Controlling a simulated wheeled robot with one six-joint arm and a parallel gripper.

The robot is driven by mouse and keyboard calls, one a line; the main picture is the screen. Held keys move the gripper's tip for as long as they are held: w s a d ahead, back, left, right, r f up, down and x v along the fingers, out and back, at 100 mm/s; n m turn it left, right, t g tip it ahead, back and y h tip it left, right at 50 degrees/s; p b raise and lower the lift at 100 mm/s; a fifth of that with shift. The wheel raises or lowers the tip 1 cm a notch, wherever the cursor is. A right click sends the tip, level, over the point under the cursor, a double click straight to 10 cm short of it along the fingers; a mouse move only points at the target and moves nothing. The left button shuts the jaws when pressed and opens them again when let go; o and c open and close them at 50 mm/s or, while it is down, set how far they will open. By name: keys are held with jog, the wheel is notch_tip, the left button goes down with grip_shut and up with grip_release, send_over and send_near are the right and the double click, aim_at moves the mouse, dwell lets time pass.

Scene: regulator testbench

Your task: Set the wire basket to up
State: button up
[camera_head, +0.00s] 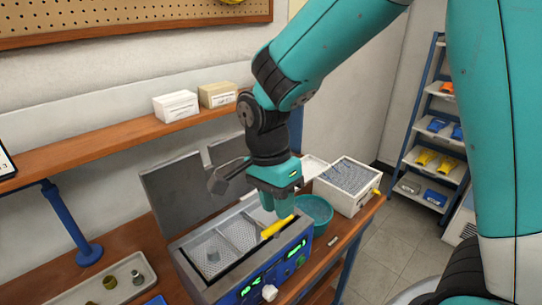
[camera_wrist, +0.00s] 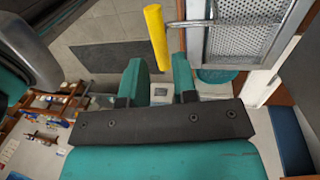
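The wire basket (camera_head: 238,233) is a metal mesh basket in the open blue tank unit (camera_head: 207,281). Its mesh and wire frame also show at the top right of the wrist view (camera_wrist: 240,38). Its yellow handle (camera_head: 277,226) sticks out at the tank's right side and stands upright in the wrist view (camera_wrist: 155,36). My gripper (camera_head: 274,203) is just above the handle in the head view. In the wrist view its two teal fingers (camera_wrist: 158,68) are apart, with the handle's lower end near the gap. I cannot tell whether they touch it.
A second mesh section (camera_head: 211,255) is in the tank's left part, with raised grey lids (camera_head: 178,185) behind. A teal bowl (camera_head: 316,211) and a white box (camera_head: 349,186) with its own yellow handle stand at right. A shelf (camera_head: 100,142) runs above the bench.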

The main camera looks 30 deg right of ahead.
notch_tip(320, 180, up, 13)
jog(key=w+b, duration=0.1)
jog(key=w, duration=0.1)
jog(key=shift+w+a+b, duration=0.2)
jog(key=shift+a+b, duration=0.15)
jog(key=shift+b, duration=0.05)
jog(key=shift+f, duration=0.15)
jog(key=s+a+f+n+t+y+b, duration=0.1)
jog(key=s+a+f+n+y+b, duration=0.1)
jog(key=s+f+n, duration=0.4)
jog(key=s+a+f+n+t+y+b, duration=0.1)
jog(key=s+f+n+b, duration=0.3)
jog(key=s+n, duration=0.5)
notch_tip(320, 180, down, 2)
jog(key=a+n+y, duration=0.1)
jog(key=n, duration=0.5)
jog(key=shift+s+a+f+n+y, duration=0.15)
jog(key=shift+s+n+y, duration=0.15)
jog(key=shift+s+y, duration=0.1)
